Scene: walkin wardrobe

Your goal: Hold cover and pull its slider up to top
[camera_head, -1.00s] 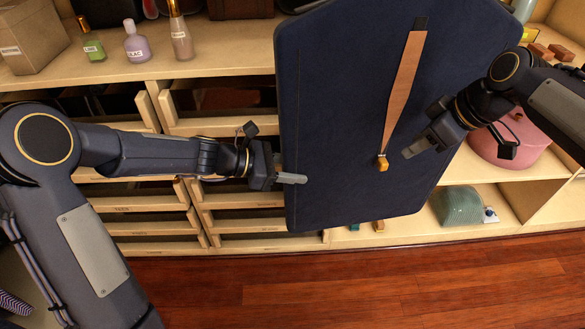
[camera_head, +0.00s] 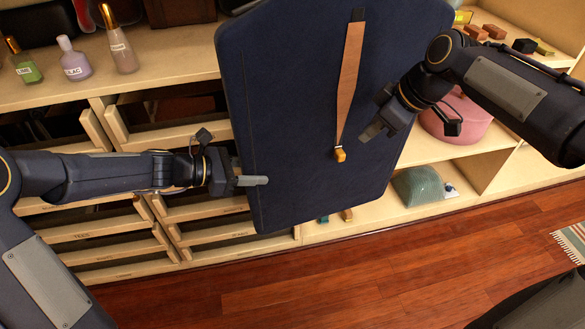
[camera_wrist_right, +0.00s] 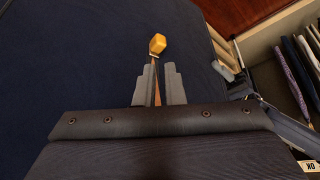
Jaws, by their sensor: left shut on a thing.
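The navy cover (camera_head: 290,110) hangs upright and slightly tilted in front of the shelves. A brown strip (camera_head: 350,80) runs down its front from a dark tab near the top. The yellow slider (camera_head: 340,154) sits at the strip's lower end. My left gripper (camera_head: 252,180) is shut on the cover's left edge, low down. My right gripper (camera_head: 371,131) is to the right of the slider and a little above it in the head view. In the right wrist view its fingers (camera_wrist_right: 157,84) are apart with nothing gripped, and the slider (camera_wrist_right: 157,44) shows beyond the fingertips.
Behind the cover stand wooden drawers (camera_head: 205,212), several pulled out, and a shelf with bottles (camera_head: 75,65). A pink round box (camera_head: 455,118) and a green item (camera_head: 415,188) stand on the right shelves. The wooden floor (camera_head: 350,270) in front is clear.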

